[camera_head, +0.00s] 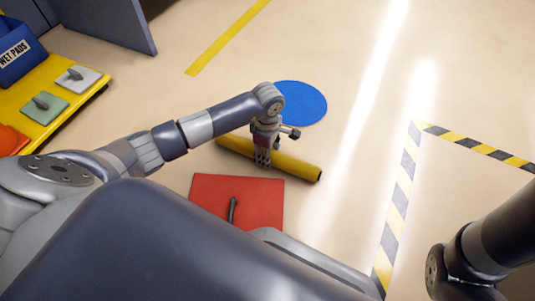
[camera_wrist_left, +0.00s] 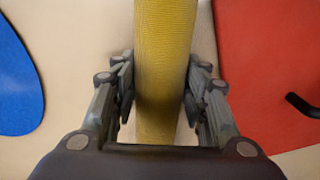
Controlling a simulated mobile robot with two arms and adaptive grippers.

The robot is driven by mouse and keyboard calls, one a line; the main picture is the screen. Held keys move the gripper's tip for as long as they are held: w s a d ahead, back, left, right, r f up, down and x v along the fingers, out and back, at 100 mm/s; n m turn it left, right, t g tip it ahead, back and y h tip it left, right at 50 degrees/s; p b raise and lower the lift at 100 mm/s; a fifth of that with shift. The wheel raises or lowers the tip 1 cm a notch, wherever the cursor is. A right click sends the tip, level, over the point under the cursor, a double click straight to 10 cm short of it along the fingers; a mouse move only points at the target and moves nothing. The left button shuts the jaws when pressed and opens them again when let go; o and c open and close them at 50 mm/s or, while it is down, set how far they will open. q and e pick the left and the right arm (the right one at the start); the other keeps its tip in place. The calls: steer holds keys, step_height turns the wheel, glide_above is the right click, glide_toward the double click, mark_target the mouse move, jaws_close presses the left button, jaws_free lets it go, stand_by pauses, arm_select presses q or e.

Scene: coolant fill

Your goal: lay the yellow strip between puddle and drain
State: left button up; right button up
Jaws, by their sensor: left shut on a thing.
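The yellow strip (camera_head: 300,169) is a long round roll, lying across the gap between the blue round puddle (camera_head: 302,103) and a flat red square (camera_head: 264,194) with a dark handle. My left gripper (camera_head: 263,160) points down and is shut on the strip near its middle. In the left wrist view the strip (camera_wrist_left: 165,60) runs between the two fingers of the gripper (camera_wrist_left: 160,100). The puddle (camera_wrist_left: 15,85) is left of it there and the red square (camera_wrist_left: 270,70) right. I cannot tell whether the strip touches the floor. No drain opening shows. My right gripper is out of view.
A yellow shelf (camera_head: 48,120) with pads and a blue "WET PADS" bin (camera_head: 18,50) stands at the left. A yellow line (camera_head: 225,40) marks the floor at the back. Black-and-yellow tape (camera_head: 402,192) borders an area at the right. The floor between is clear.

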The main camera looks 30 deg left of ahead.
arm_select(q)
steer(key=shift+d, duration=0.1)
steer(key=shift+f, duration=0.1)
steer(key=o, duration=1.3)
steer(key=shift+c, duration=0.2)
step_height(320, 180, up, 12)
steer(key=p, duration=0.7)
steer(key=shift+p, duration=0.4)
